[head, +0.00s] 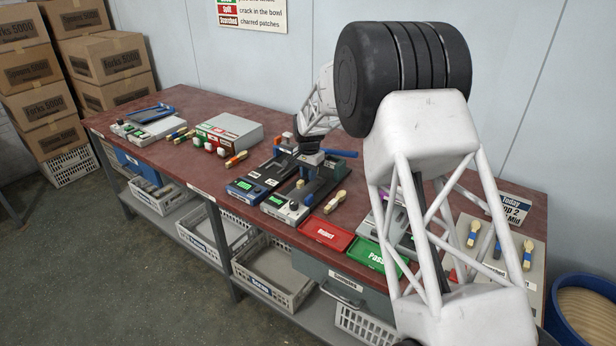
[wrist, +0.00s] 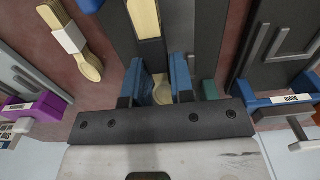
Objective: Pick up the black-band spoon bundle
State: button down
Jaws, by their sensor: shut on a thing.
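The black-band spoon bundle (wrist: 145,18) shows in the wrist view as pale wooden handles at the top, a dark band below them and a rounded bowl end lower down. My gripper (wrist: 159,82) has its two blue fingers on either side of the bundle near the bowl end, shut on it. In the head view my gripper (head: 308,146) is low over the dark press station in the middle of the bench. My arm and the press parts hide the held bundle there.
A white-band spoon bundle (wrist: 70,38) lies at left in the wrist view. In the head view, another spoon bundle (head: 336,202) lies near the red Reject tray (head: 327,233) and green Pass tray (head: 373,255). A grey box (head: 230,132) stands left of the press.

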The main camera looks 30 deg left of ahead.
jog(key=s+d, duration=0.3)
jog(key=s+d+r, duration=0.1)
jog(key=s+d, duration=0.6)
jog(key=shift+s+d+r, duration=0.15)
jog(key=shift+s+d, duration=0.1)
jog(key=shift+s, duration=0.1)
jog(key=shift+s+d, duration=0.1)
dwell(0.7)
jog(key=shift+s+d+n, duration=0.6)
jog(key=shift+d+n, duration=0.1)
jog(key=shift+n, duration=0.2)
jog(key=s+d+n, duration=0.3)
jog(key=n, duration=0.1)
jog(key=s+d+n, duration=0.3)
jog(key=d+n, duration=0.1)
jog(key=shift+s+d+f, duration=0.15)
jog(key=shift+s+f, duration=0.05)
jog(key=shift+s, duration=0.2)
jog(key=s+d+f+n, duration=0.1)
jog(key=s+d+n, duration=0.6)
jog(key=n, duration=0.1)
jog(key=shift+d, duration=0.3)
jog(key=shift+a, duration=0.1)
send_over(325, 234)
jog(key=shift+f, duration=0.8)
